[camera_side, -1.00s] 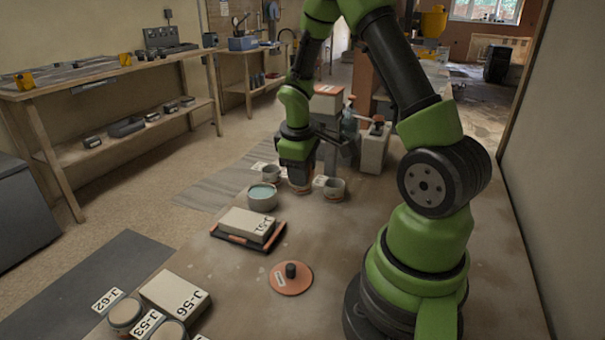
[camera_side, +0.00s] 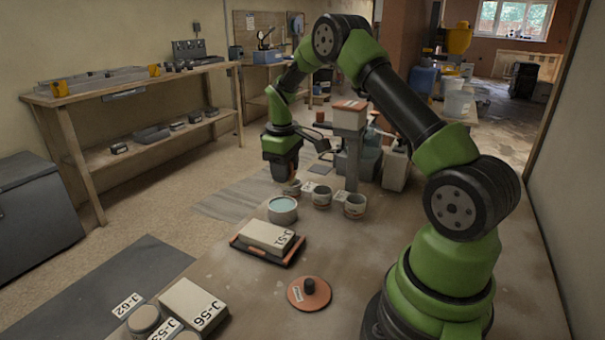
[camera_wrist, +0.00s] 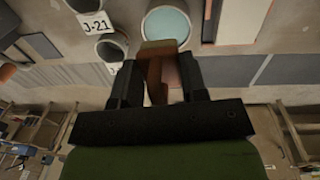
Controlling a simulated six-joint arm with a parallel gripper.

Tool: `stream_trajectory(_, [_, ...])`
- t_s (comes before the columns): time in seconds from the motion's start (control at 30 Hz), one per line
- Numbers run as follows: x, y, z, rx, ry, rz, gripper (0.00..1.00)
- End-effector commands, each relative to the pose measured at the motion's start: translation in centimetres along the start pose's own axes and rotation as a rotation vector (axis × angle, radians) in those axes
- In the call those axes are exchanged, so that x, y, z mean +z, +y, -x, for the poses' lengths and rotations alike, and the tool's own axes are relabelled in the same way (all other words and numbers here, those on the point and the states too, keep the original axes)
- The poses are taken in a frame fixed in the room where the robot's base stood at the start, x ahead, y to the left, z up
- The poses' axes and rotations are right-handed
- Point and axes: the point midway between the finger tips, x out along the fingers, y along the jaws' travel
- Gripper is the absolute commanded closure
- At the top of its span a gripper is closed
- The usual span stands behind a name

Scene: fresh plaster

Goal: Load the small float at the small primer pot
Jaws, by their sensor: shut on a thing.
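My gripper (camera_side: 282,166) is shut on an orange-brown piece, which I take to be the small float (camera_wrist: 157,75). It shows between the fingers in the wrist view, with a dull greenish edge at its end. A wider pot with pale teal contents (camera_side: 283,210) stands in front and also shows in the wrist view (camera_wrist: 168,24). I cannot tell which pot is the small primer pot.
A pale block lies on an orange-edged dark tray (camera_side: 240,243). An orange disc with a black knob (camera_side: 309,296) lies in front. A post-mounted box (camera_side: 349,115) and bottles stand behind the pots. Labelled tubs and a block (camera_side: 194,304) sit front left.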

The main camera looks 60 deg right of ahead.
Motion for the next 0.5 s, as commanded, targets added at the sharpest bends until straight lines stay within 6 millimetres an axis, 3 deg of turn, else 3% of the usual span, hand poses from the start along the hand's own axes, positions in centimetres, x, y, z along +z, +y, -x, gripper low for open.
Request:
stream_trajectory(0.23, [-0.7, -0.2, -0.8, -0.009, -0.002, 0.006, 0.79])
stream_trajectory(0.5, [-0.7, -0.4, -3.6, -0.009, -0.003, 0.004, 0.79])
